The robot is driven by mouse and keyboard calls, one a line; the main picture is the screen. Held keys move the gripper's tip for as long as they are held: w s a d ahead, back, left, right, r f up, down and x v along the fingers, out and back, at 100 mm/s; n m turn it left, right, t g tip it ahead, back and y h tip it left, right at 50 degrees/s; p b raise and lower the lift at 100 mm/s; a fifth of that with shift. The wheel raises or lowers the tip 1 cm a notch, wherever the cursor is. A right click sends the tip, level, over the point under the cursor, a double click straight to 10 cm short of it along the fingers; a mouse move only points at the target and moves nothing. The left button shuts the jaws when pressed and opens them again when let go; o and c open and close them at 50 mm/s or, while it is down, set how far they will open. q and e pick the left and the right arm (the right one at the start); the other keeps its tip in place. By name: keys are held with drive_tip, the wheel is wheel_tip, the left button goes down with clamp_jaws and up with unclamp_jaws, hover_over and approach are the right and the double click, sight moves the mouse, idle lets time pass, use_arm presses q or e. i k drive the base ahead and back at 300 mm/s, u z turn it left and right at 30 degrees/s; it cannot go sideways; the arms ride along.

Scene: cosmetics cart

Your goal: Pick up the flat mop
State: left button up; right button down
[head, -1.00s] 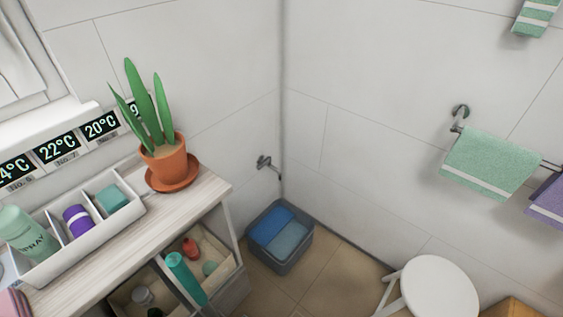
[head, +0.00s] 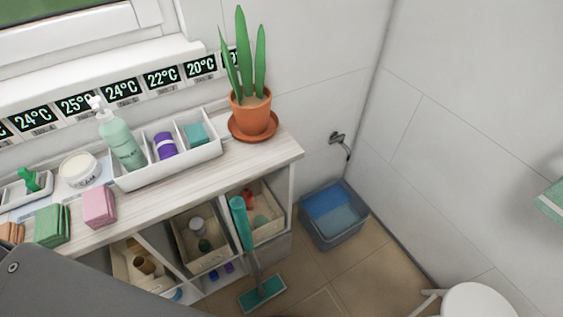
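The flat mop (head: 263,291) stands on the tiled floor in front of the cart's right end. Its flat teal head with a pale edge rests on the floor. A grey stem rises from it to a thick teal handle, which leans slightly left in front of the open drawers. Neither of my grippers shows in the head view. A dark grey surface fills the lower left corner and hides part of the cart.
The wooden cart (head: 262,163) carries a white organizer (head: 191,157), a potted plant (head: 251,112), a pump bottle (head: 121,139) and sponges. A grey basin (head: 333,239) with blue contents stands in the corner. A white stool (head: 478,301) is at lower right. Floor between basin and mop is clear.

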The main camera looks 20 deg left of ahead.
sight(265, 291)
drive_tip(key=z, duration=1.25)
drive_tip(key=k, duration=1.05)
drive_tip(key=u, duration=1.25)
